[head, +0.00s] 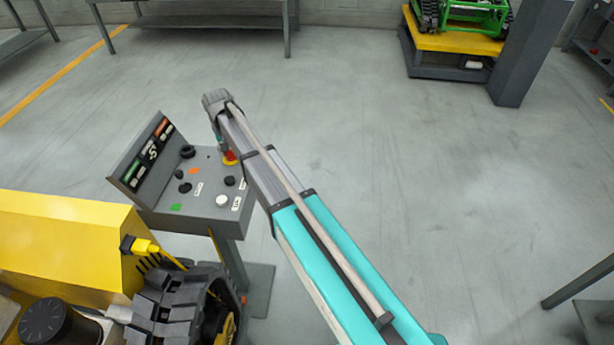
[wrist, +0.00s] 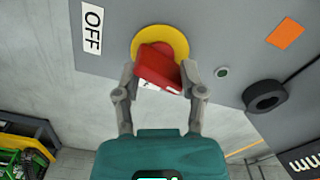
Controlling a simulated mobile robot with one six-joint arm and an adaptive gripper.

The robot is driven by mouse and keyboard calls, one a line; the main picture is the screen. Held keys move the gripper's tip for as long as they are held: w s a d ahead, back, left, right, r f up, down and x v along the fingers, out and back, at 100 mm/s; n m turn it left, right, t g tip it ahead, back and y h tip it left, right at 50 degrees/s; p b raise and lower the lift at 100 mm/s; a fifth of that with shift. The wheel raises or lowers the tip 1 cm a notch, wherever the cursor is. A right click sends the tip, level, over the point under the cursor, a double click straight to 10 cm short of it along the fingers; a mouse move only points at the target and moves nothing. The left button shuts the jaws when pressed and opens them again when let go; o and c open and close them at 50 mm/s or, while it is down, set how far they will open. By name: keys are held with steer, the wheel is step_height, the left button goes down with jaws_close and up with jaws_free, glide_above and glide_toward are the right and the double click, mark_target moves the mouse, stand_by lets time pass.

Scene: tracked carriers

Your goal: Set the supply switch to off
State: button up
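The supply switch is a red handle (wrist: 160,67) on a round yellow plate (wrist: 181,39), seen close up in the wrist view. A white OFF label (wrist: 92,27) is to the left of it. Another white label, partly hidden, shows below the handle. My gripper (wrist: 160,78) has one finger at each side of the red handle and appears shut on it. The handle lies tilted across the space between the fingers. In the head view the switch (head: 230,158) shows at the right side of the grey control panel (head: 165,212), partly hidden by my arm.
The panel also carries black knobs (wrist: 265,96), an orange marker (wrist: 285,33), a white button (head: 222,200) and a raised display (head: 147,152). A yellow machine (head: 65,240) with tracks stands at the left front. Benches and a green tracked carrier (head: 470,15) are at the back.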

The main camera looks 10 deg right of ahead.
steer(key=m, duration=0.4)
steer(key=shift+m, duration=0.3)
step_height(320, 180, up, 14)
steer(key=p, duration=1.4)
steer(key=s+d+f+n+b, duration=0.1)
steer(key=s+d+f+b, duration=0.3)
steer(key=s+d, duration=0.6)
steer(key=s+d+f+n+b, duration=0.2)
steer(key=s+d+f+b, duration=0.2)
steer(key=s+d, duration=0.7)
steer(key=shift+s+f+b, duration=0.35)
steer(key=shift+s+b, duration=0.05)
steer(key=shift+s, duration=0.15)
steer(key=w+a+r+n+p, duration=0.3)
steer(key=w+a+r+p, duration=0.1)
steer(key=w+a, duration=0.6)
steer(key=w+a+r+n+p, duration=0.3)
steer(key=w+a+r+p, duration=0.1)
steer(key=w+a, duration=0.7)
steer(key=shift+w+r+p, duration=0.3)
steer(key=shift+w, duration=0.25)
steer(key=shift+f, duration=0.25)
